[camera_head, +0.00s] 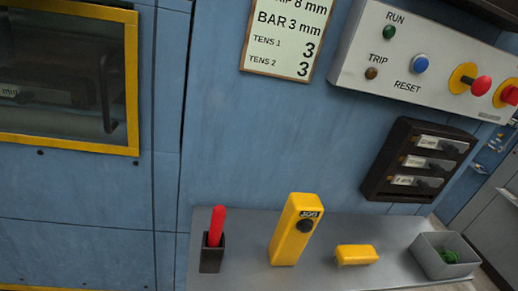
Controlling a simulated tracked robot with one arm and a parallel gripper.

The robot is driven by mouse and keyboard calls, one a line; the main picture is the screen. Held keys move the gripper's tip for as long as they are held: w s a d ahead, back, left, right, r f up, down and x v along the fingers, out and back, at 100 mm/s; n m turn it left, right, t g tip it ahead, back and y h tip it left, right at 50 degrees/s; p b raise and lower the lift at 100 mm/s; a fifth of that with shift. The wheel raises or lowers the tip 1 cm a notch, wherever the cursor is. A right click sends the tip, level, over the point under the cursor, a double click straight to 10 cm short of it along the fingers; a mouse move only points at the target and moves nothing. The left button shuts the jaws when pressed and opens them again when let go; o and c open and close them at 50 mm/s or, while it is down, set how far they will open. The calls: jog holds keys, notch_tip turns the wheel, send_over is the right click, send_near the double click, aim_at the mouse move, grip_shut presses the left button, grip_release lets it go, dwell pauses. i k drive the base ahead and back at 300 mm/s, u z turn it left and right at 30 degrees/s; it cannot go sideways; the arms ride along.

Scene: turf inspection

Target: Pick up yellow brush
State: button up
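A small yellow block-shaped thing (357,254) lies on the grey shelf, right of centre near the bottom of the view. It may be the yellow brush, but no bristles show clearly. To its left stands a taller yellow device (290,245), slightly tilted in the picture, with a dark display and a black round knob. My gripper is not in view, and nothing is seen touching either yellow thing.
On the grey shelf (245,228), a red-handled tool (217,226) stands in a black holder (211,256) at left. A grey bin (429,259) holds green material at right. Behind rise a blue machine wall (250,140), a button panel (405,62) and a black rack (391,168).

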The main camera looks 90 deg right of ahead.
aim_at(347, 257)
jog(key=z, duration=0.05)
jog(key=k, duration=0.3)
jog(key=z, duration=2.45)
jog(key=k, duration=0.7)
jog(key=i, duration=0.5)
jog(key=u, duration=1.45)
